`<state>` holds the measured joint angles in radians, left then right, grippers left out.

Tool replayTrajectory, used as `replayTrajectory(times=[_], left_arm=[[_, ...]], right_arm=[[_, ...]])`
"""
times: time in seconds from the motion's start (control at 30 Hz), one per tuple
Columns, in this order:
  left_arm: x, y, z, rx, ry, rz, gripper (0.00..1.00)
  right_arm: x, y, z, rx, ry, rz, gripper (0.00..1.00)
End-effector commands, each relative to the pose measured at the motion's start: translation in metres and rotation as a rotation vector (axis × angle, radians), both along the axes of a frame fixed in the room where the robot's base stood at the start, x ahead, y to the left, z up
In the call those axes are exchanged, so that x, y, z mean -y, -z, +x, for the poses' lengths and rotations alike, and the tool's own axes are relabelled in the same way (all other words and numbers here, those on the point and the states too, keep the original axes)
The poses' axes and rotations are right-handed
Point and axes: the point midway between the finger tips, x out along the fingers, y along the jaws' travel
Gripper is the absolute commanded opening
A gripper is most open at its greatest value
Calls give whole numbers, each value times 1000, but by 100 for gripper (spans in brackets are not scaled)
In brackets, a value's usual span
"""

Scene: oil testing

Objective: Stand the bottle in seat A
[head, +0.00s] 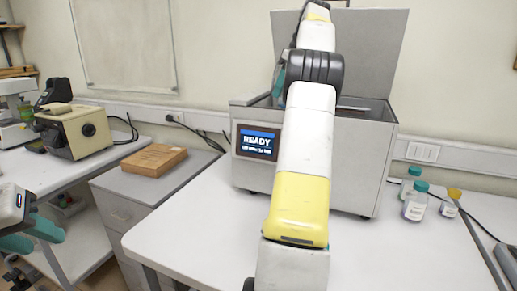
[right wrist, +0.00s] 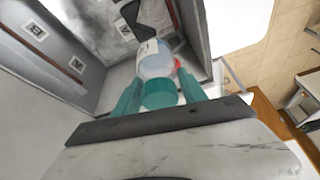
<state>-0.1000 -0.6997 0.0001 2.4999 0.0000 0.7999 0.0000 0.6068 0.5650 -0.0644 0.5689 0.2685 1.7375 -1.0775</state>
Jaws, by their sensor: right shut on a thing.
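My right gripper (right wrist: 158,98) is shut on a bottle (right wrist: 154,62) with a teal cap (right wrist: 158,94), its teal fingers on either side of the cap end. The bottle points away from the wrist, into the grey box of the machine (head: 360,160), whose lid stands up. In the head view my right arm hides most of the opening, and the bottle does not show clearly. Small white marker labels (right wrist: 77,65) sit on the inner surfaces; I cannot tell which marks seat A. My left gripper (head: 32,236) is at the left edge, empty, its teal fingers apart.
The machine's screen (head: 257,142) reads READY. Several small bottles (head: 414,201) stand right of the machine. A brown box (head: 154,159) lies on the grey cabinet, and a beige instrument (head: 75,130) is further left. The white table's (head: 190,235) front left is clear.

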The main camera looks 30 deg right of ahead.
Motion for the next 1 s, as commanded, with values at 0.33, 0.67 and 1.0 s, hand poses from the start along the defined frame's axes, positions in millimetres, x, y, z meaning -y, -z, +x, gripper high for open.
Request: replayTrajectory(times=[0.33,0.67,1.0], left_arm=[[0,0,0,0,0,0,36],[0,0,0,0,0,0,36],[0,0,0,0,0,0,36]], right_arm=[[-1,56,-2,-4,-4,3,0],[0,128,-1,-1,-4,0,0],[0,161,-1,-1,-3,1,0]])
